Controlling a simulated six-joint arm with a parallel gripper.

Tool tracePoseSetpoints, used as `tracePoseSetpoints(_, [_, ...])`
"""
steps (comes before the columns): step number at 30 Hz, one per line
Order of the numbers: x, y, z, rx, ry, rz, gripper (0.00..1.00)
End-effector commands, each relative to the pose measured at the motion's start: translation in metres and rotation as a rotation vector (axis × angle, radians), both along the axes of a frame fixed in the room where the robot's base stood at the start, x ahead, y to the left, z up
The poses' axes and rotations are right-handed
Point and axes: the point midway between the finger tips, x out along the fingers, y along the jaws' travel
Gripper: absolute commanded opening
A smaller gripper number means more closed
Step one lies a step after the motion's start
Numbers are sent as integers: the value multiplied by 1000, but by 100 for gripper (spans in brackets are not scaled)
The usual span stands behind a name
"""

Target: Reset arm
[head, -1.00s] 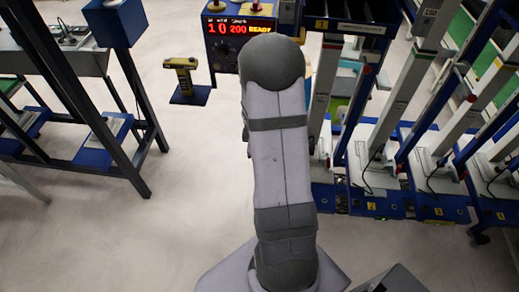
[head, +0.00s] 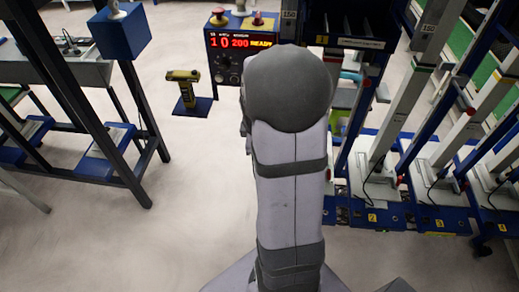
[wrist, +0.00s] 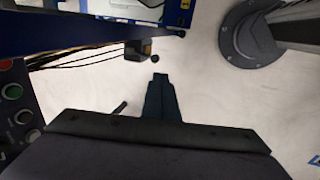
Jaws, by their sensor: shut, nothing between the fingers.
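My gripper (wrist: 160,80) shows in the wrist view as a dark, narrow shape pointing up the picture from a wide dark mount. Its fingers are together and nothing is held between them. Pale floor (wrist: 195,90) lies behind the tips. In the head view my arm, in a grey padded cover, rises through the middle. Its rounded joint hides what is behind, and my gripper is not visible there.
A control box (head: 228,66) with a lit display stands behind my arm. A yellow-black tool on a stand (head: 187,90) is left of it. A blue-framed rack (head: 395,215) fills the right; a dark frame (head: 140,130) stands left. Floor between is clear. Buttons (wrist: 14,92) show at the wrist view's left.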

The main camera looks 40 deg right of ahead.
Motion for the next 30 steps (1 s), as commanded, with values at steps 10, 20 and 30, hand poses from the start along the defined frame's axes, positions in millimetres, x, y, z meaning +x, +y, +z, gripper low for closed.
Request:
tracePoseSetpoints(10, [0, 0, 0, 0, 0, 0, 0])
tracePoseSetpoints(20, [0, 0, 0, 3, -3, -17, 0])
tracePoseSetpoints(30, [-16, 8, -6, 103, -21, -446, 0])
